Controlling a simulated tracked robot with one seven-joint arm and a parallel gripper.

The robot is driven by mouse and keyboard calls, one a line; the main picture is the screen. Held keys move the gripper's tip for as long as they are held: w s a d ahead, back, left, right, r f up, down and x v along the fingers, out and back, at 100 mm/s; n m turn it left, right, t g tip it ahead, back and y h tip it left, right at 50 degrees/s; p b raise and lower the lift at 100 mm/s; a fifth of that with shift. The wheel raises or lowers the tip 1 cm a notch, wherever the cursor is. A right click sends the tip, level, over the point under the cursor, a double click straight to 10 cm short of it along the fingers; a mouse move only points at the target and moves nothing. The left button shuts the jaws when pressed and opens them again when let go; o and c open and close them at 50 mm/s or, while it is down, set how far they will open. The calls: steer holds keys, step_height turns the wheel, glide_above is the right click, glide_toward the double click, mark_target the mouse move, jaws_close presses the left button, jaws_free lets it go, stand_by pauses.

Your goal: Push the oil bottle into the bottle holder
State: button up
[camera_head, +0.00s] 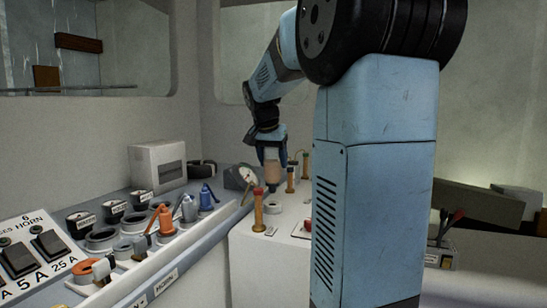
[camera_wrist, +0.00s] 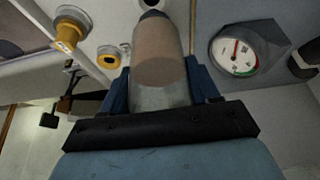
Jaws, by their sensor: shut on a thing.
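A tan, translucent bottle, which I take as the oil bottle (camera_head: 272,174), is gripped by my gripper (camera_head: 271,151) above the corner where the grey ledge meets the white counter. In the wrist view, the bottle (camera_wrist: 158,55) lies between the two blue fingers of my gripper (camera_wrist: 160,88), with its dark end pointing away. My gripper is shut on it. The bottle looks upright in the head view; I cannot tell whether its lower end touches anything. No bottle holder can be made out with certainty; the area beneath the bottle is partly hidden.
A round gauge (camera_wrist: 238,50) is close beside the bottle. A white box (camera_head: 157,167) stands behind.

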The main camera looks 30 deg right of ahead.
mark_target(273, 176)
steer(key=shift+f, duration=2.65)
steer(key=shift+f, duration=0.15)
steer(key=o, duration=1.5)
steer(key=shift+c, duration=0.2)
steer(key=v, duration=1.3)
steer(key=shift+s+a+r, duration=0.1)
steer(key=shift+a+r, duration=0.1)
steer(key=shift+r, duration=0.1)
steer(key=s+a+f+n+t+y, duration=0.1)
steer(key=s+a+f+n, duration=0.2)
steer(key=s, duration=0.4)
steer(key=s+a+f+n+t+y, duration=0.1)
steer(key=s+a+f+n, duration=0.3)
steer(key=s+a+f, duration=0.2)
steer(key=s+a+f+n+y, duration=0.1)
steer(key=s+a+f+n, duration=0.2)
steer(key=s+a+f, duration=0.2)
steer(key=s+f, duration=0.2)
steer(key=s, duration=0.2)
steer(key=shift+s+a+t+y, duration=0.25)
steer(key=shift+s+t+y, duration=0.05)
steer(key=shift+s+t, duration=0.1)
